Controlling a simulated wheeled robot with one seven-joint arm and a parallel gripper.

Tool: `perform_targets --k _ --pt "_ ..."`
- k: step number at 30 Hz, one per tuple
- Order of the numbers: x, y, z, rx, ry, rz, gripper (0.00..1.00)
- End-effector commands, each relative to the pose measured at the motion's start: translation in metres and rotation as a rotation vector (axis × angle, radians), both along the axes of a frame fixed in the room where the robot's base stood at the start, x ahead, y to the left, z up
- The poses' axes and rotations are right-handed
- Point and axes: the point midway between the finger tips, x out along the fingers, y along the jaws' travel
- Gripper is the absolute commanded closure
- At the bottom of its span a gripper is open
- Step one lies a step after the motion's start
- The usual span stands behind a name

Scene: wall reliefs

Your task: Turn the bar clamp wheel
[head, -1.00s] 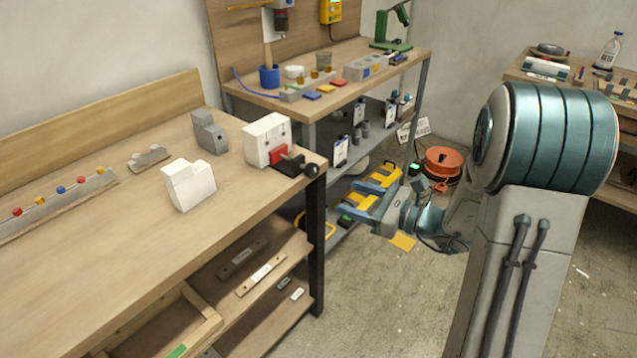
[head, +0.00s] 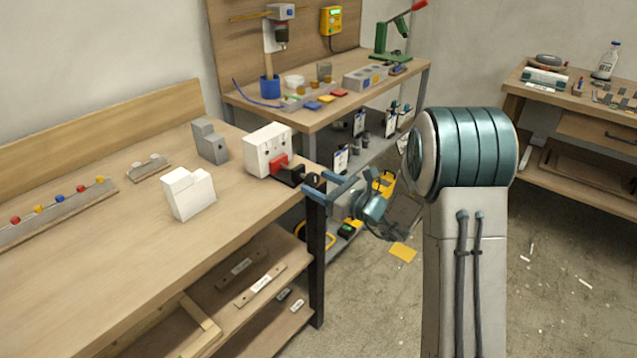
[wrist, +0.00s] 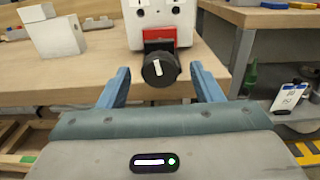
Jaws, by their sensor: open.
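The bar clamp wheel is a dark round knob (wrist: 160,69) with a white mark on its face. It also shows in the head view (head: 313,180), at the bench's right edge. Behind it are a red block (wrist: 159,38) and a white box-shaped body (wrist: 160,14). My gripper (wrist: 160,78) is open, with one blue finger on each side of the wheel in the wrist view. In the head view my gripper (head: 327,188) is just right of the wheel. I see no contact. How far the fingertips reach along the wheel is unclear.
The wooden bench (head: 130,255) carries a white stepped block (head: 188,193), a grey block (head: 210,142) and a rail with coloured knobs (head: 58,210). A second bench (head: 330,115) with tools stands behind. Open floor (head: 560,290) lies to the right.

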Motion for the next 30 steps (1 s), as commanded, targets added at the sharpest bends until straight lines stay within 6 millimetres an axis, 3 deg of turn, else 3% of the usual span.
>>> perform_targets --k 12,17,18,30 --pt "0.006 0.0076 -0.0002 0.001 0.001 -0.001 0.41" --pt "0.0058 0.0075 -0.0001 0.001 0.001 -0.001 0.82" --pt "0.0058 0.0075 -0.0001 0.001 0.001 -0.001 0.85" --pt "0.0059 0.007 -0.0037 -0.039 -0.052 -0.001 0.85"
